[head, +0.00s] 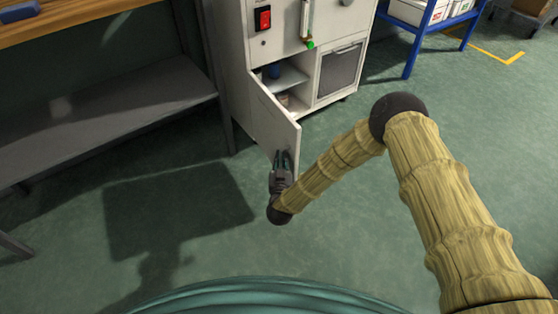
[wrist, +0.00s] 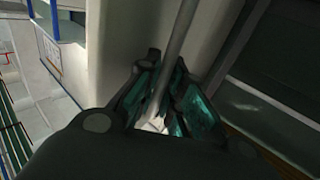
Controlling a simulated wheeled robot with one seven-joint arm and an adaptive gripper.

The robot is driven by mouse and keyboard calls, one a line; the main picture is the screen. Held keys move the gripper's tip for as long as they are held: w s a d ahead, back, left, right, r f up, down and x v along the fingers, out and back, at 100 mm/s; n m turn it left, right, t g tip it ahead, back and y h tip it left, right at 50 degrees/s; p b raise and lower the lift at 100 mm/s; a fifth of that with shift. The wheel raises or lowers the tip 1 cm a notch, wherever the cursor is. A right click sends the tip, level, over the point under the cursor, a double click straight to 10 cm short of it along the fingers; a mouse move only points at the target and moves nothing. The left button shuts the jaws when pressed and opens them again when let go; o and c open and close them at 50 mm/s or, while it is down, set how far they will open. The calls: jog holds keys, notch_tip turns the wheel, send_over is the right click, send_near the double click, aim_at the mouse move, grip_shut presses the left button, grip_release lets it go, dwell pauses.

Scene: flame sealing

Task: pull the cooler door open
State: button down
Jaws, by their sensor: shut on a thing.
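The cooler door (head: 268,122) is the pale lower door of the grey-white cabinet (head: 236,50). It stands swung outward, and shelves with small items show in the opening behind it. My gripper (head: 284,160) is at the lower outer part of the door. In the wrist view my gripper (wrist: 158,112) is shut with its teal-padded fingers on a thin grey bar, the door handle (wrist: 178,50). The pale door face lies just behind the bar. The exact contact is partly hidden by the dark gripper body.
A grey bench shelf (head: 110,115) with metal legs stands left of the cabinet. A blue rack (head: 425,35) holding white boxes stands at the right. The green floor in front of the door is clear. A red switch (head: 263,18) sits on the cabinet's upper front.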

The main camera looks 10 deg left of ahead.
jog(key=shift+d, duration=0.15)
jog(key=c, duration=1.5)
grip_release()
jog(key=s, duration=0.4)
jog(key=s+d, duration=0.1)
jog(key=s, duration=0.2)
jog(key=s+d, duration=0.1)
jog(key=s, duration=0.3)
jog(key=shift+s+d, duration=0.2)
jog(key=shift+s, duration=0.15)
